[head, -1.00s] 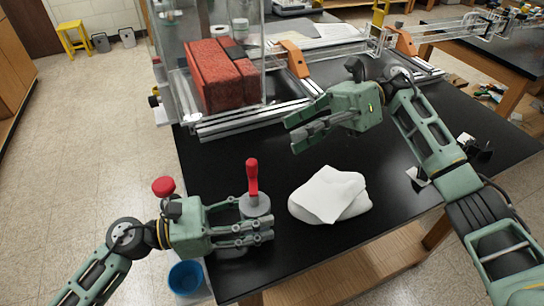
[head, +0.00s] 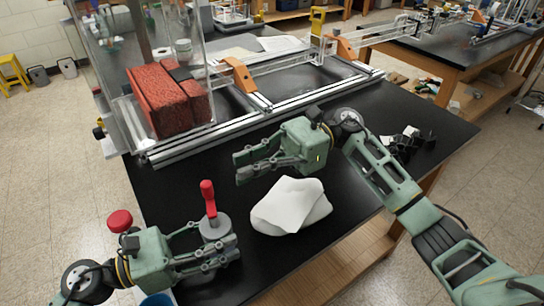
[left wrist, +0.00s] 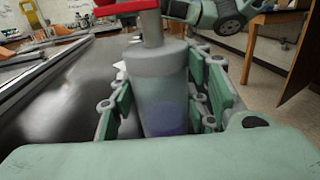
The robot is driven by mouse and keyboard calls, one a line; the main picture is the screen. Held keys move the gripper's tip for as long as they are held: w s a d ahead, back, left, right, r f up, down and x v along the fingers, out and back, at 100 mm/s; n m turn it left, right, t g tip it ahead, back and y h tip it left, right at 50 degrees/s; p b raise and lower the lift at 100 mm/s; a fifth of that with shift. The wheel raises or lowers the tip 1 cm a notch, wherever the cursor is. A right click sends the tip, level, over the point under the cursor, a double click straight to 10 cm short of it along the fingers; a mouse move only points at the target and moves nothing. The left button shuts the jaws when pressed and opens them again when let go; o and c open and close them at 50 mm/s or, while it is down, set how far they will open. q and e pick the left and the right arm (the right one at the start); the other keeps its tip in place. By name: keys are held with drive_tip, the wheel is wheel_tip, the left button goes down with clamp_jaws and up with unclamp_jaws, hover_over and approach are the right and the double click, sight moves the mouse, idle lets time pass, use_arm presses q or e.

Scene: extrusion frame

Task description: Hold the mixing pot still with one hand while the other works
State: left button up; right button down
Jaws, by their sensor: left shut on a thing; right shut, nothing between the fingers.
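My right gripper (head: 240,167) is shut and empty, behind and to the right of the red handle, apart from the pot.
A crumpled white lump (head: 290,206) lies on the table right of the pot, below my right gripper. A red block (head: 165,103) sits behind clear panels. A metal rail frame (head: 270,110) with orange brackets crosses the back. A red knob (head: 120,221) shows at left.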

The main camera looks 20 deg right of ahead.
drive_tip(key=shift+x, duration=2.4)
drive_tip(key=shift+a, duration=0.75)
drive_tip(key=shift+w+d, duration=0.1)
drive_tip(key=w+d, duration=0.7)
drive_tip(key=d, duration=0.4)
drive_tip(key=shift+w+d, duration=0.25)
drive_tip(key=shift+w, duration=0.1)
